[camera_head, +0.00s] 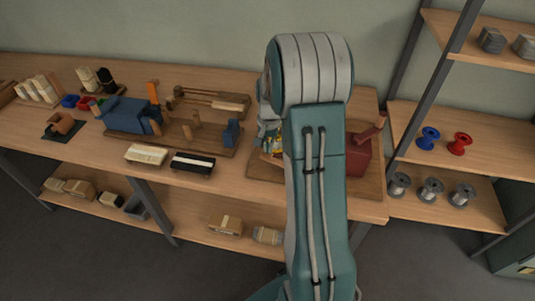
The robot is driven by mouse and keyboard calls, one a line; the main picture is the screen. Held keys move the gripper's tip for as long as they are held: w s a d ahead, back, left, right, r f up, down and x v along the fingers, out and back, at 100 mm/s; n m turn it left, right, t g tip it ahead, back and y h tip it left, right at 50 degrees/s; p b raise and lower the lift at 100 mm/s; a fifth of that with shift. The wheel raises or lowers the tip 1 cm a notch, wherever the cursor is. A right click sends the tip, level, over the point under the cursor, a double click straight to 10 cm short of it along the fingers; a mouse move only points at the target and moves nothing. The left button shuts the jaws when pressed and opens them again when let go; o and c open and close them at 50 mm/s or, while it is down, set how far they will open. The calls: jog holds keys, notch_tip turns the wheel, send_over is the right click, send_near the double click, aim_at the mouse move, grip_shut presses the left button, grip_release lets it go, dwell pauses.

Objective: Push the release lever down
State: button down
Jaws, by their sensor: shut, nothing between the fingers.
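A dark red device (358,160) stands on a wooden board (262,166) at the right end of the bench. A red lever-like arm (371,131) slants up to the right from its top; I cannot tell for certain that this is the release lever. My gripper (270,140) is shut and empty, low over the left part of the board, left of the red device. My own arm covers much of it and the middle of the device. I cannot tell whether the fingertips touch anything.
Left on the bench, a blue vise-like tool (127,113) stands on a wooden board, with a pale brush block (146,154) and a black one (192,163) in front. Shelves on the right hold a blue spool (427,138), a red spool (460,143) and grey spools.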

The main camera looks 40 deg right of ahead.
jog(key=shift+a, duration=0.15)
jog(key=shift+f, duration=1.6)
jog(key=shift+w+d+r, duration=0.3)
jog(key=shift+w+d, duration=0.2)
jog(key=shift+d, duration=0.15)
jog(key=shift+w+d+r, duration=0.3)
jog(key=shift+w+d, duration=0.15)
jog(key=shift+d, duration=0.15)
notch_tip(320, 180, up, 12)
jog(key=shift+w+d, duration=0.45)
